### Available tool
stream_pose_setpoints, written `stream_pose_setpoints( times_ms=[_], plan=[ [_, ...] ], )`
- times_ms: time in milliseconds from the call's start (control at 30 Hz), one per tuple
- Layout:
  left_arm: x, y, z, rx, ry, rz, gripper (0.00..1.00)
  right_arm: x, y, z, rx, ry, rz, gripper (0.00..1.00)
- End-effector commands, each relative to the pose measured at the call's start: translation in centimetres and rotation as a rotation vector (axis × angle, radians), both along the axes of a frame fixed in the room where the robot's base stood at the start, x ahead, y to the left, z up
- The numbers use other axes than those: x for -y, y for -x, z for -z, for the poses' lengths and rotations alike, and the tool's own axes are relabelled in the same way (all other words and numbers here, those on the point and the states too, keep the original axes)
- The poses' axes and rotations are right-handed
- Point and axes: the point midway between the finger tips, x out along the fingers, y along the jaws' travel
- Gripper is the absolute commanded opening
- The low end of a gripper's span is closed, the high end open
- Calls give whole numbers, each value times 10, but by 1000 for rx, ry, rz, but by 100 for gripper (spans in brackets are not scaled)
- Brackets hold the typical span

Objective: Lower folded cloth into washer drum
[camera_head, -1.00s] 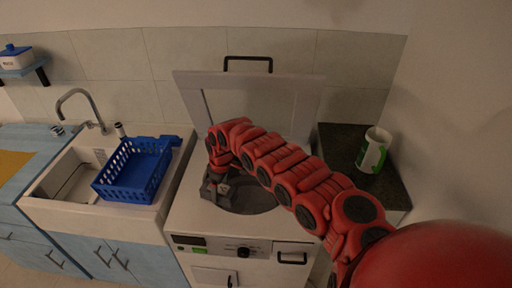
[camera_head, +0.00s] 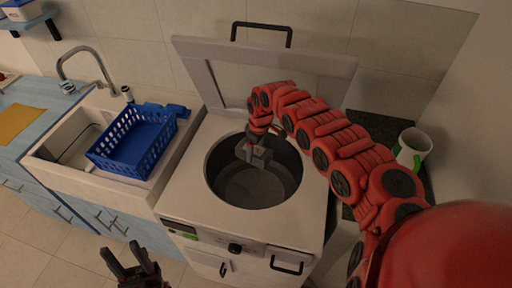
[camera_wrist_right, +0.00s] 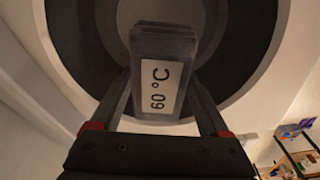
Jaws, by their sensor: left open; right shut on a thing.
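The white washer (camera_head: 190,205) stands in the middle with its lid (camera_head: 290,88) up and its round drum opening (camera_head: 245,188) uncovered. My right gripper (camera_head: 258,150) is over the opening, toward its back. In the right wrist view, this gripper (camera_wrist_right: 160,95) is shut on a dark grey folded cloth (camera_wrist_right: 165,42) with a white "60 °C" label. The dark drum opening lies behind the cloth there; I cannot tell how far the cloth is from the rim or floor. My left gripper (camera_head: 132,268) is open and empty, low in front of the washer.
A blue basket (camera_head: 135,145) sits on the sink (camera_head: 65,150) left of the washer. A white and green mug (camera_head: 411,148) stands on the dark counter at right. The raised lid and tiled wall close off the back.

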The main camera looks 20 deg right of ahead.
Motion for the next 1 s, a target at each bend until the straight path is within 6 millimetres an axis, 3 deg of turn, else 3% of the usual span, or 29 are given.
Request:
stream_pose_setpoints(
  times_ms=[100, 1000],
  plan=[
    [0, 0, 18, 0, 0, 0, 50, -1, 0, 22, -1, -1, -1, 19],
    [0, 0, 104, 0, 0, 0, 50, 0, 0, 140, 1, 1, -1, 19]
  ],
)
